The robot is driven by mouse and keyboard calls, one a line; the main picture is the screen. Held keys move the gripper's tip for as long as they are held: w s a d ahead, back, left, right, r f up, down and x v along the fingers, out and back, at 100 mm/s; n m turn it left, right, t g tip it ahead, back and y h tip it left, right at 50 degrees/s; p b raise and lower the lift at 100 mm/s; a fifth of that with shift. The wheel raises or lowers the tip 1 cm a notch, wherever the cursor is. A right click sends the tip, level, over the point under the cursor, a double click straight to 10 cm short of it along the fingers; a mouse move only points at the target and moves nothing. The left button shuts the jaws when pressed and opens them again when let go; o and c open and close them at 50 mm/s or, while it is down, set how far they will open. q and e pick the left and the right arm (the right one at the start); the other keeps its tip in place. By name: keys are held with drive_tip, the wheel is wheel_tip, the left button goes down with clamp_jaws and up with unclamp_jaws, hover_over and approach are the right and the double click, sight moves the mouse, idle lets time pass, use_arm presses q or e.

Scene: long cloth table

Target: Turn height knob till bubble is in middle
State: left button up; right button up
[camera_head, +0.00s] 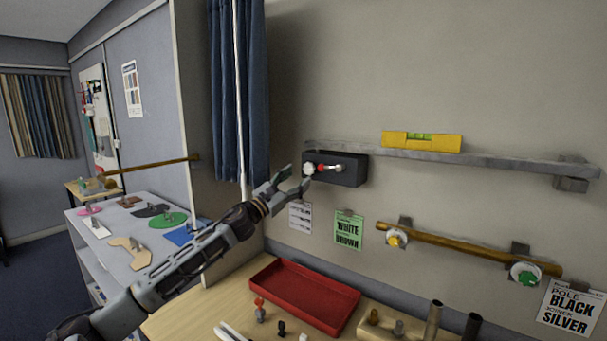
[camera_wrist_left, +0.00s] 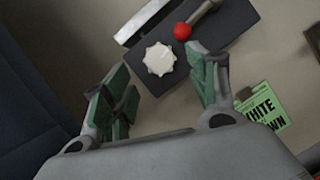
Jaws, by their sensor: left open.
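A white height knob (camera_head: 309,168) sits on the left of a dark wall box (camera_head: 345,174), with a red-ended lever (camera_head: 323,168) beside it. In the left wrist view the knob (camera_wrist_left: 159,59) shows ahead, between the spread fingers. A yellow spirit level (camera_head: 421,141) stands on a long grey rail (camera_head: 480,160). Its green vial (camera_head: 419,136) is small, and I cannot tell where the bubble lies. My left gripper (camera_head: 300,181) is open and empty, just short of the knob, apparently not touching it. My right gripper is not in view.
Below are a red tray (camera_head: 303,294) and small parts on a wooden table. A brown pole (camera_head: 460,249) hangs on brackets to the right. A green card (camera_head: 348,231) is on the wall below the box. A blue curtain (camera_head: 237,85) hangs to the left.

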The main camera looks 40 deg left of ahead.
sight(308, 170)
use_arm(q)
drive_tip(key=shift+p+x, duration=0.45)
drive_tip(key=shift+x, duration=1.65)
drive_tip(key=c, duration=1)
drive_tip(key=shift+d+n+y, duration=0.1)
drive_tip(key=shift+n+y, duration=0.3)
drive_tip(key=shift+n, duration=0.3)
